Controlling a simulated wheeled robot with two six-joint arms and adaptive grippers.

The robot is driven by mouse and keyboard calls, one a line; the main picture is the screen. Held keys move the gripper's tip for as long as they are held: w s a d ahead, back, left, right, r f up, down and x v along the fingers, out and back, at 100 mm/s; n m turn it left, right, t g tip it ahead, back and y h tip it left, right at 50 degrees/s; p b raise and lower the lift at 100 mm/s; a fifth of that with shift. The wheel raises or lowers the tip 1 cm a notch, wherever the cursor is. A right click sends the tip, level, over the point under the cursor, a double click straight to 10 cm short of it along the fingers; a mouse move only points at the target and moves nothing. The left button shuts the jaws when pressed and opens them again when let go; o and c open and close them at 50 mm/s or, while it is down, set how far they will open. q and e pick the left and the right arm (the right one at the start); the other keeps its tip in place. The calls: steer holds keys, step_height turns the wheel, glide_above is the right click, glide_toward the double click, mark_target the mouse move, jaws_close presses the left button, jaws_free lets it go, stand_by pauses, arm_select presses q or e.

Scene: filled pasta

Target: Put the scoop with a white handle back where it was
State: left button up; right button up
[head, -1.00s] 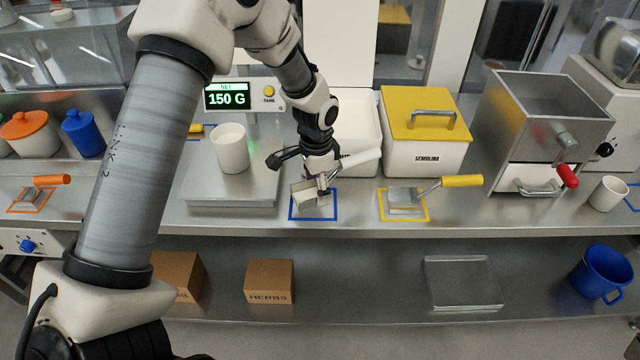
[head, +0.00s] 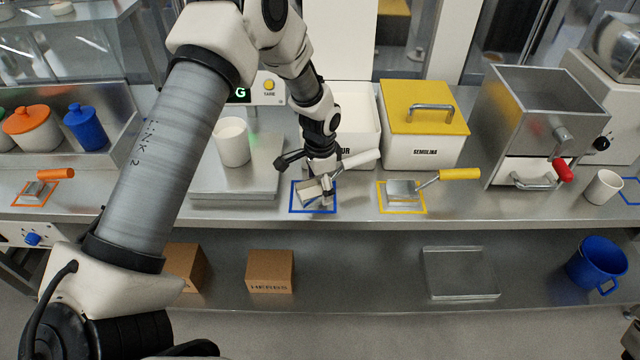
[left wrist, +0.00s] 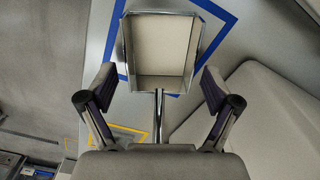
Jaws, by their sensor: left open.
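The scoop with a white handle has a metal pan (head: 312,191) that sits within the blue square outline (head: 293,209) on the counter. Its white handle (head: 362,160) slants up to the right, in front of a white bin. My left gripper (head: 322,192) is open at the scoop, pointing down. In the left wrist view the pan (left wrist: 160,50) lies ahead of the open fingers (left wrist: 158,80), with the metal neck running between them. The fingers look clear of the neck on both sides. The handle is hidden there.
A similar scoop with a yellow handle (head: 460,174) lies in a yellow outline to the right. An orange-handled scoop (head: 56,174) lies far left. A white cup (head: 232,142) stands on the scale (head: 210,188). A yellow-lidded semolina bin (head: 424,152) stands behind.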

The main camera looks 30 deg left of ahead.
arm_select(q)
steer(key=shift+r, duration=0.25)
step_height(320, 180, up, 12)
steer(key=b, duration=0.2)
steer(key=shift+b, duration=0.4)
